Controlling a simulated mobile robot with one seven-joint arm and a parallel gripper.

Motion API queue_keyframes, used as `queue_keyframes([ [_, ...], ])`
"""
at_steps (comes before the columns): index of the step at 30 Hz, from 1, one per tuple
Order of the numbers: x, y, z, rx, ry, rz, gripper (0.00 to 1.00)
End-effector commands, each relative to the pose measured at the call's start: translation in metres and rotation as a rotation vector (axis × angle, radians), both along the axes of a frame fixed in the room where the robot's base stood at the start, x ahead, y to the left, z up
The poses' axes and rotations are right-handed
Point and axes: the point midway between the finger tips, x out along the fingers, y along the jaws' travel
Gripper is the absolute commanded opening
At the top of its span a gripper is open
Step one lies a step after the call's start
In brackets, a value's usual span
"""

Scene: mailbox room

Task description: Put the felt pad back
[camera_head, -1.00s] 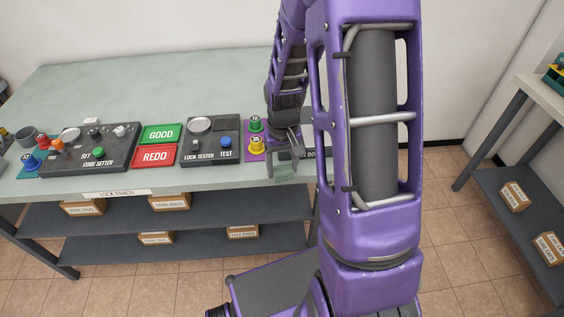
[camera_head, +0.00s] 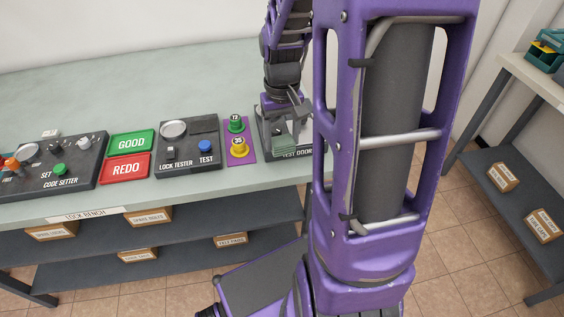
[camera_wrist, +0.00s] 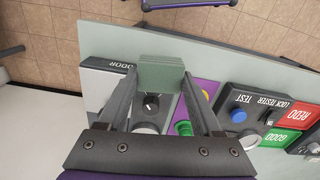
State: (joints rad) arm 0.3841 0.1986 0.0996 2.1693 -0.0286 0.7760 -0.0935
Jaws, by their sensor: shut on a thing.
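The felt pad is a grey-green flat block (camera_wrist: 162,73), held between the fingertips of my gripper (camera_wrist: 160,78) in the wrist view. In the head view the pad (camera_head: 283,143) shows below my gripper (camera_head: 284,126), over the TEST DOOR unit (camera_head: 300,153) at the right end of the lock bench. My gripper is shut on the pad. The wrist view shows a dark knob (camera_wrist: 151,103) on the unit beyond the pad. I cannot tell the gap between pad and unit. My arm hides the unit's right side.
Left of the unit are a purple plate (camera_head: 248,156) with green and yellow pieces, the lock tester (camera_head: 187,148), GOOD (camera_head: 129,142) and REDO (camera_head: 125,168) plates and the code setter (camera_head: 60,165). Labelled boxes, one apparently for felt pads (camera_head: 231,240), stand on shelves below. The bench's back is clear.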

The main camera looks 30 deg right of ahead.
Motion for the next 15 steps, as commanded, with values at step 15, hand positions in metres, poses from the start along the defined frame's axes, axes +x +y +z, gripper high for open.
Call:
queue_keyframes([
  [15, 0.000, 0.000, -0.065, 0.000, 0.000, 0.001, 0.06],
])
